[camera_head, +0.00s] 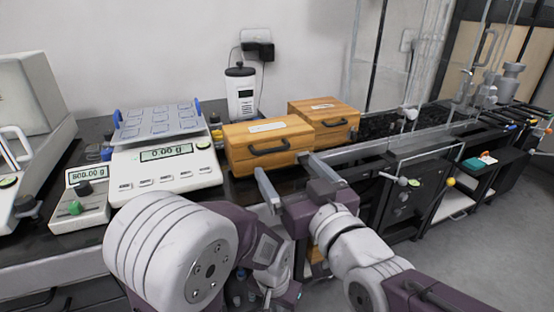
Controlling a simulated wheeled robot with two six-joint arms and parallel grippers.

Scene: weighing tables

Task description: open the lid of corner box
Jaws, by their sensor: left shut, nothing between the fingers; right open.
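Two wooden boxes with dark front handles and pale labels on top stand on the dark table. The nearer box (268,138) is left of centre; the other box (328,113) is behind it to the right. Both lids look closed; I cannot tell which is the corner box. My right gripper (285,164) is open and empty, its two fingers apart just in front of the nearer box's lower front. My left gripper (270,292) is shut and empty, low below the table edge, partly hidden by my own arm links.
A scale (165,172) reading 0.00 g stands left of the nearer box, with a smaller display unit (85,200) further left. A white canister (240,95) stands behind the boxes. A metal rail (370,150) runs right from the boxes. Open floor lies at lower right.

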